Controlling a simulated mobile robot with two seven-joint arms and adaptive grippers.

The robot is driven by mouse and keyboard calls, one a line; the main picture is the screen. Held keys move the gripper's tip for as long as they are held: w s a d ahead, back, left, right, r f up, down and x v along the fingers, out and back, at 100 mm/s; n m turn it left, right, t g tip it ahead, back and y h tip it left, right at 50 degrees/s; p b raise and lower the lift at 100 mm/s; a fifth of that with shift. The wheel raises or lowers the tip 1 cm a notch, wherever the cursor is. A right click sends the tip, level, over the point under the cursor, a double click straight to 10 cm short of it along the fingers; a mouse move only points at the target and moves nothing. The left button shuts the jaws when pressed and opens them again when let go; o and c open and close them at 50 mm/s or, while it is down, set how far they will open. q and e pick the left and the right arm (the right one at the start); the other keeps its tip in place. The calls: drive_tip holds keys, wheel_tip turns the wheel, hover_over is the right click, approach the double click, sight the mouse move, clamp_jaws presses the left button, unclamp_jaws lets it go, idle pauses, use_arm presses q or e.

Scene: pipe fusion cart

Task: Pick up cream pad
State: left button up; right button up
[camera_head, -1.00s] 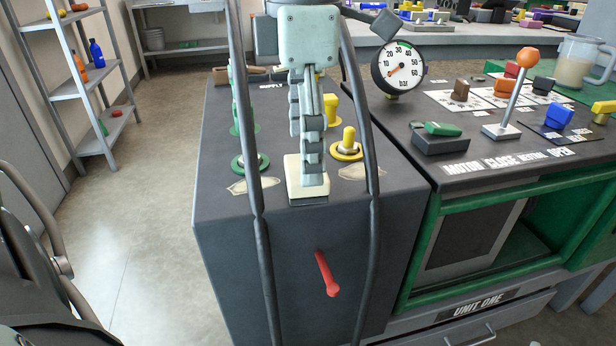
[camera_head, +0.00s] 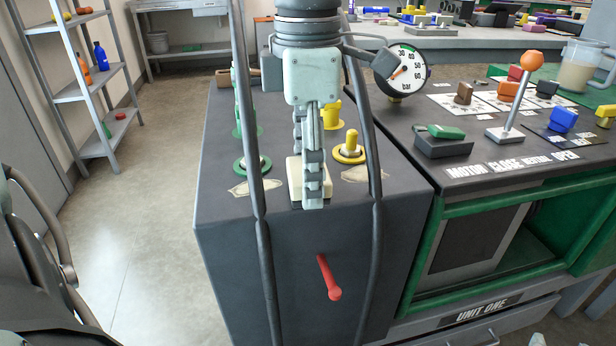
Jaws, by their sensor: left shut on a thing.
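The cream pad (camera_head: 295,182) is a small pale block at the front of the dark cabinet top (camera_head: 222,190), between the green fitting and the yellow fitting. My left gripper (camera_head: 314,194) comes down from above, its fingers lined up one behind the other in this view. It is shut on the cream pad, and its fingers cover the pad's middle and part of its right side. I cannot tell whether the pad is clear of the surface.
A green fitting (camera_head: 252,164) stands left of the pad and a yellow fitting (camera_head: 349,150) right of it. A pressure gauge (camera_head: 405,70) is behind, to the right. A red handle (camera_head: 329,277) sticks out of the cabinet front. An orange-knobbed lever (camera_head: 518,95) stands on the right-hand panel.

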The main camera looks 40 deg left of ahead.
use_arm(q)
drive_tip(key=shift+w+r, duration=0.1)
drive_tip(key=shift+r, duration=0.35)
drive_tip(key=r, duration=0.3)
drive_tip(key=shift+s+d+r+p, duration=0.1)
drive_tip(key=shift+s+r+p, duration=0.15)
drive_tip(key=shift+r+p, duration=0.1)
drive_tip(key=s+d+r, duration=0.4)
drive_tip(key=s+r, duration=0.2)
drive_tip(key=s, duration=0.4)
drive_tip(key=shift+s+r, duration=0.15)
drive_tip(key=shift+s, duration=0.15)
use_arm(e)
drive_tip(key=s+d+f+g+h, duration=0.1)
drive_tip(key=s+d+f+g, duration=0.1)
drive_tip(key=d+f+g, duration=0.1)
drive_tip(key=shift+d+f+h, duration=0.35)
drive_tip(key=shift+f+h, duration=0.05)
drive_tip(key=shift+f, duration=0.5)
